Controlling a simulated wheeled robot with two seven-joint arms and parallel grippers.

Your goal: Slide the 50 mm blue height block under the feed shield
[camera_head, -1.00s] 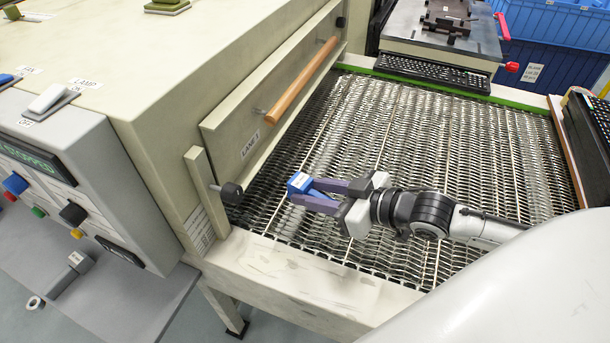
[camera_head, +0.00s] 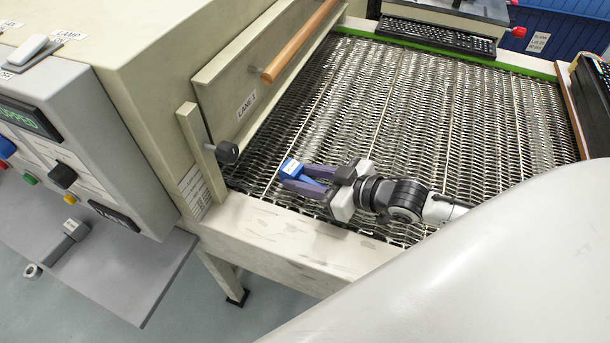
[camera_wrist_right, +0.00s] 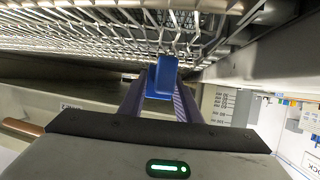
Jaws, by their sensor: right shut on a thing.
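A blue height block (camera_head: 290,167) with a pale label on top is held between the purple fingers of my right gripper (camera_head: 304,179). It is low over the mesh belt, near the belt's front edge. Whether it touches the belt, I cannot tell. In the right wrist view the blue block (camera_wrist_right: 162,75) is between the fingers, beside the mesh. My left gripper is not in view.
The metal mesh belt (camera_head: 420,110) is mostly clear. A black knob (camera_head: 227,152) on a cream post stands left of the block. A grey control box (camera_head: 80,130) stands at the left.

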